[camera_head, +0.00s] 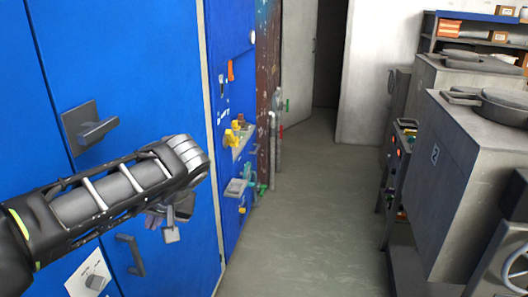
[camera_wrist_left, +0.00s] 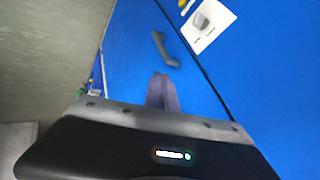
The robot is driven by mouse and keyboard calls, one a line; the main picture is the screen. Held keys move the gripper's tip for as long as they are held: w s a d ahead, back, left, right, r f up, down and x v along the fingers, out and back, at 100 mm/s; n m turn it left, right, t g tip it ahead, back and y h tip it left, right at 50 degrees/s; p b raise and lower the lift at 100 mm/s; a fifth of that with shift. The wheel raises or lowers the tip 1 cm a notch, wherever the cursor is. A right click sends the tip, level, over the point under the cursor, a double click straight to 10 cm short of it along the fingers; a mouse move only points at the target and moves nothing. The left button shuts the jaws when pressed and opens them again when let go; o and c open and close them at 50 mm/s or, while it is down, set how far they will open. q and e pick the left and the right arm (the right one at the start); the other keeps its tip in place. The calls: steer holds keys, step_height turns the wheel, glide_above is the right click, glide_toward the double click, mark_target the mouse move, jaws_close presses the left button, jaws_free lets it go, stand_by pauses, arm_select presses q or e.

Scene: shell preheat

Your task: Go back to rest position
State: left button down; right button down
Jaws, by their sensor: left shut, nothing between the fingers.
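My left arm reaches in from the left in the head view, in front of the blue cabinet (camera_head: 150,60). My left gripper (camera_head: 170,222) hangs below the wrist, partly hidden by it, in front of the cabinet door. In the left wrist view the fingers (camera_wrist_left: 163,82) are together with nothing between them. They point toward a dark bar handle (camera_wrist_left: 162,48) on the blue door and look apart from it. That handle also shows low on the door in the head view (camera_head: 131,255). My right gripper is not in view.
A lever handle on a grey plate (camera_head: 92,128) sticks out above my left forearm. A white panel with a knob (camera_head: 88,278) is below it. Yellow fittings (camera_head: 236,134) project farther along the blue wall. Grey machines with a pan (camera_head: 504,106) stand right. The floor aisle (camera_head: 315,215) is clear.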

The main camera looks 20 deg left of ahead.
arm_select(q)
steer(key=w+d+f+m+t+h, duration=0.25)
steer(key=w+d+f, duration=0.2)
steer(key=d, duration=0.25)
steer(key=w+d+f+m+t+h, duration=0.1)
steer(key=w+d+f+m+h, duration=0.2)
steer(key=w+d, duration=0.3)
steer(key=s+d+f+h, duration=0.1)
steer(key=d+f+h, duration=0.4)
steer(key=d+f, duration=1)
steer(key=s+d+f+n+g, duration=0.1)
steer(key=s+f, duration=0.4)
steer(key=f, duration=0.4)
steer(key=s+d+f+n+g, duration=0.1)
steer(key=s+f, duration=0.5)
steer(key=f, duration=0.4)
steer(key=s+f+g, duration=0.2)
steer(key=s+f, duration=0.2)
steer(key=s, duration=0.2)
steer(key=s+d+f+g, duration=0.1)
steer(key=s+f, duration=0.3)
steer(key=s, duration=0.3)
steer(key=shift+s+n+g, duration=0.25)
steer(key=shift+n+g, duration=0.1)
